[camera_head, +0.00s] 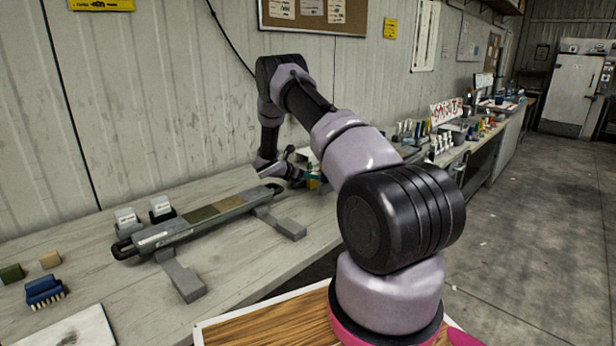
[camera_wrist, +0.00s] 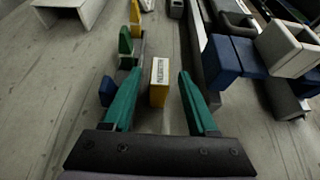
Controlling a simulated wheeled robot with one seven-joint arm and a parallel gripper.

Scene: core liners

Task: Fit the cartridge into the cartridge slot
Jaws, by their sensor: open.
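A yellow block with a white lettered label (camera_wrist: 159,82), which looks like the cartridge, stands on the bench in the wrist view. My gripper (camera_wrist: 160,73) is open, with one green finger on each side of the block and a visible gap at both sides. Nothing is held. In the head view my gripper (camera_head: 309,179) is low over the bench at the back, small and partly hidden by my arm. I cannot make out the cartridge there. I cannot tell which part is the cartridge slot.
Blue (camera_wrist: 107,90), green (camera_wrist: 125,41) and yellow (camera_wrist: 135,14) pieces stand in a row left of the block. A blue block (camera_wrist: 222,60) and grey box-shaped parts (camera_wrist: 288,48) are close on the right. A long grey core holder (camera_head: 170,233) lies on the bench.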

